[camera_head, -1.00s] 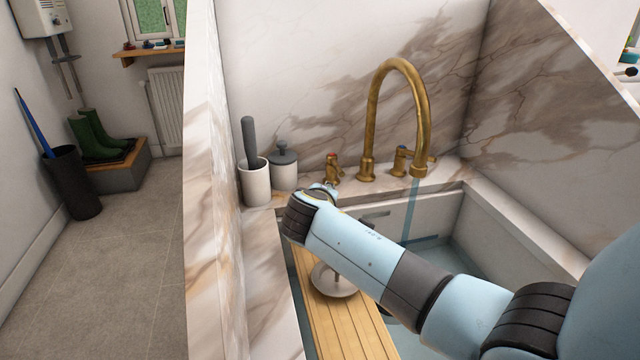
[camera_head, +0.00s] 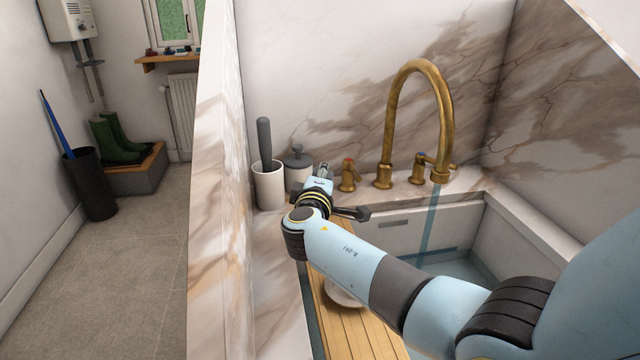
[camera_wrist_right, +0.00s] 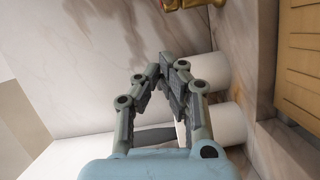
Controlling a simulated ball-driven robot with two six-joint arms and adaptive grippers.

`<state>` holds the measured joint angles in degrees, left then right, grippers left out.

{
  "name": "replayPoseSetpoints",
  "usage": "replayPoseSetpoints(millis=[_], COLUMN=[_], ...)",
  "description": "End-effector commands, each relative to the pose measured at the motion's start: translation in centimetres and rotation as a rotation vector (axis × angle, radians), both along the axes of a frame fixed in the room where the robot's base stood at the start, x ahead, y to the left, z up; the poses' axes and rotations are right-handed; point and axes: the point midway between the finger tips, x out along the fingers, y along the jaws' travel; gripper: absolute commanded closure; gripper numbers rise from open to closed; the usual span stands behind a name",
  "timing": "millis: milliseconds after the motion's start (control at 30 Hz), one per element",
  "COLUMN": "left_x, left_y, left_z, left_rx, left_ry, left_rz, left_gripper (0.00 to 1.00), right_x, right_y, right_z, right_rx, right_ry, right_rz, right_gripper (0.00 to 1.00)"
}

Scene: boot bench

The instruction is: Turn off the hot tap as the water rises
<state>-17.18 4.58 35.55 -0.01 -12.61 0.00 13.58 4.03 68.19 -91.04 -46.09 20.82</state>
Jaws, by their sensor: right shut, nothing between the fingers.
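The hot tap (camera_head: 347,176), brass with a red mark, stands left of the tall brass spout (camera_head: 388,120) on the marble ledge. A cold tap (camera_head: 421,166) with a blue mark stands right of the spout's base. A water stream (camera_head: 431,230) falls from the spout into the water (camera_head: 468,268) in the white sink (camera_head: 395,235). My right gripper (camera_head: 324,169) is shut and empty, just left of the hot tap and apart from it. In the right wrist view my right gripper (camera_wrist_right: 168,66) shows below a brass tap part (camera_wrist_right: 190,4) at the top edge. My left gripper is not visible.
A white cup (camera_head: 268,188) with a dark-handled tool and a lidded white jar (camera_head: 298,172) stand close left of my gripper. A wooden board (camera_head: 345,325) spans the sink below my forearm, with a pale dish partly hidden on it. Marble walls enclose the left and back.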

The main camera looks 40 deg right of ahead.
Motion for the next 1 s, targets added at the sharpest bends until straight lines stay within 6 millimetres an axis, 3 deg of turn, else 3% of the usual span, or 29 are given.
replayPoseSetpoints(millis=[100, 300, 1000], left_x=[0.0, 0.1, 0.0], left_y=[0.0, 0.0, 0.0], left_z=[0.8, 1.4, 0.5], left_rx=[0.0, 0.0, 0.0], left_ry=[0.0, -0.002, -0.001], left_rz=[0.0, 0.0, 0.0], left_gripper=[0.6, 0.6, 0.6], right_x=[-0.6, -1.7, -3.1], right_y=[-1.8, -3.3, -4.9], right_z=[-0.2, -0.6, -1.1], right_rx=[-0.003, -0.001, -0.001], right_ry=[0.004, 0.002, 0.001], right_rz=[-0.002, -0.001, 0.086], right_gripper=[1.0, 1.0, 1.0])
